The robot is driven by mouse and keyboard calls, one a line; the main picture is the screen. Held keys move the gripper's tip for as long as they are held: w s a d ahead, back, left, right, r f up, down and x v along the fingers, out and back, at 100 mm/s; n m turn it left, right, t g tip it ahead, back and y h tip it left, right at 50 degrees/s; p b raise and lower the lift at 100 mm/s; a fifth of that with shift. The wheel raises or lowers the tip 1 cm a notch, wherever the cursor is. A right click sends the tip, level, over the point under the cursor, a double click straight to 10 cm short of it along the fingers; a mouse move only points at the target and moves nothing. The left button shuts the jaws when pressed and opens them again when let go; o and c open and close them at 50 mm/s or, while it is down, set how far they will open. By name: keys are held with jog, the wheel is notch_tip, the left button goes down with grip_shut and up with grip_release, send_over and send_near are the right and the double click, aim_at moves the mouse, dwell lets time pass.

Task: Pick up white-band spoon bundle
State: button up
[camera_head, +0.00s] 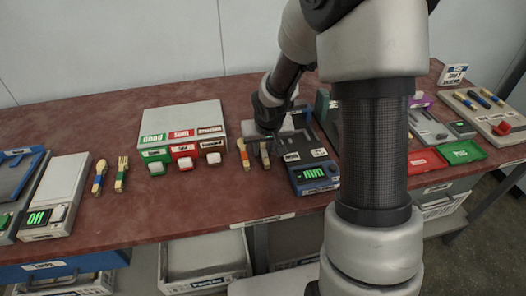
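My gripper (266,138) points down over the middle of the red-brown table, just left of a dark device. It is small and dark here, and I cannot tell whether its fingers are open or shut. A small upright bundle (265,156) shows directly below the fingers; its band colour is too small to read, so I cannot tell if it is the white-band spoon bundle, or whether the fingers touch it. A wooden bundle with an orange band (243,154) lies just to its left.
The dark device (314,173) with a green lit display stands close right of my gripper. Two colour-banded utensils (99,178) (121,174) lie farther left. My arm hides part of the table's right half.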

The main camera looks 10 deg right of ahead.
grip_shut()
